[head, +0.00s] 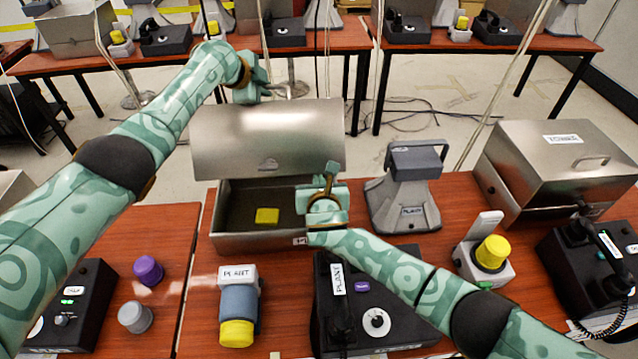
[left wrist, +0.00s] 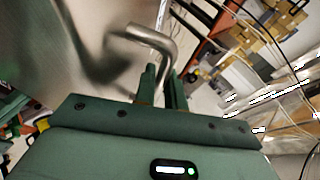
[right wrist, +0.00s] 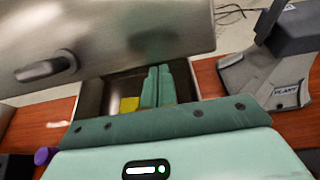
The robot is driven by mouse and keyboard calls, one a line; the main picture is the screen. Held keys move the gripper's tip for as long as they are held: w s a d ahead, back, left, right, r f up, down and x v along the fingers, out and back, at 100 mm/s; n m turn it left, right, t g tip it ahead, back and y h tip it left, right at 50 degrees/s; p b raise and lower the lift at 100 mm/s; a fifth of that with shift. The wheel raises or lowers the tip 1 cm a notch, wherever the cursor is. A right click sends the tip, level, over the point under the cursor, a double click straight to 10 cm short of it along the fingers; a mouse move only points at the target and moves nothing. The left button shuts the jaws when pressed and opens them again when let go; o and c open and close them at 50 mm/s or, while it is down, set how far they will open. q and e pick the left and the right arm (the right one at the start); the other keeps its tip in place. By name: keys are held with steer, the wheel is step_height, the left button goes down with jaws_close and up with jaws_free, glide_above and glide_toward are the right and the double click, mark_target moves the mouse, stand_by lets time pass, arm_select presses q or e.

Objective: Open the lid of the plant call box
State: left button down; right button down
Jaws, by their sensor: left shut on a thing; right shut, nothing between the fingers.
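The plant call box (head: 225,242) is a steel box on the middle table, its front label partly hidden by my right arm. Its lid (head: 265,135) is raised and stands steeply tilted up at the back, so the inside shows. A yellow block (head: 267,216) lies inside; it also shows in the right wrist view (right wrist: 129,104). My left gripper (head: 281,91) is behind the lid's upper edge, shut on the bent metal handle (left wrist: 150,38). My right gripper (head: 312,196) is shut and empty over the box's right part, in front of the lid.
A grey PLANT speaker (head: 403,195) stands right of the box. Cables hang behind the tables.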

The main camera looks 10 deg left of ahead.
arm_select(q)
steer(key=shift+d+f, duration=0.15)
steer(key=shift+f, duration=0.1)
steer(key=c, duration=1.8)
jaws_free()
steer(key=shift+f, duration=0.1)
steer(key=shift+o, duration=0.2)
